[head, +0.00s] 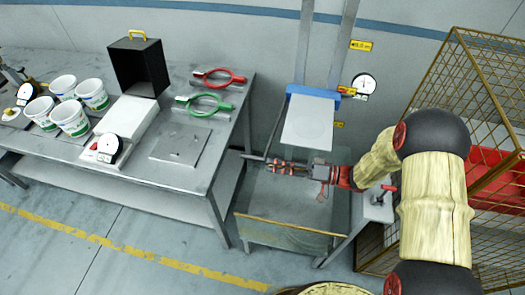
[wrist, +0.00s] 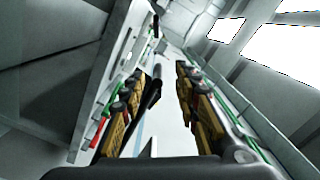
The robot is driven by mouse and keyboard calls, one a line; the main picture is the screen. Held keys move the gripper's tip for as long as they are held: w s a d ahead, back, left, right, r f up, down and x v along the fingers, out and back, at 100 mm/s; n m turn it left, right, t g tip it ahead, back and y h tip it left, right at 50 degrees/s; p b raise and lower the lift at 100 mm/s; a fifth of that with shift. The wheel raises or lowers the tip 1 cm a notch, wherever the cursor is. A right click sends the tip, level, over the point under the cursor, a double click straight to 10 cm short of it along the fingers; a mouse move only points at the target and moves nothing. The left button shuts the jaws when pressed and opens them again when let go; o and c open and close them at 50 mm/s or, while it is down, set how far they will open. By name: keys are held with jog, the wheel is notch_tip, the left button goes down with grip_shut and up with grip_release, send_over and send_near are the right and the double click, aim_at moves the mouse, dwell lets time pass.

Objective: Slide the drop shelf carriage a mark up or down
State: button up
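The drop shelf carriage is a blue crossbar (head: 313,92) with a pale plate (head: 307,123), on two upright grey rails (head: 321,45) at the wall in the head view. A thin dark bar (head: 274,133) slants down from the carriage's left side toward my gripper. My gripper (head: 268,164) reaches in from the right, below the plate. In the wrist view its fingers (wrist: 165,85) stand apart. A black bar (wrist: 151,93) shows between them, close to the left finger; I cannot tell if they touch.
A yellow label (head: 361,45), a round dial (head: 364,84) and a lower yellow label sit right of the rails. A grey table (head: 60,165) with tubs, a black box and pliers-like tools stands left. A wire cage (head: 480,110) with a red bin stands right. A bin is below my gripper.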

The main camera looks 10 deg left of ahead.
aim_at(252, 157)
jog(key=a, duration=0.2)
jog(key=w+a, duration=0.1)
jog(key=a, duration=0.2)
jog(key=w+a, duration=0.1)
jog(key=a, duration=0.2)
jog(key=shift+a+r, duration=0.1)
jog(key=shift+a, duration=0.1)
jog(key=shift+c, duration=0.6)
grip_shut()
jog(key=shift+w, duration=0.1)
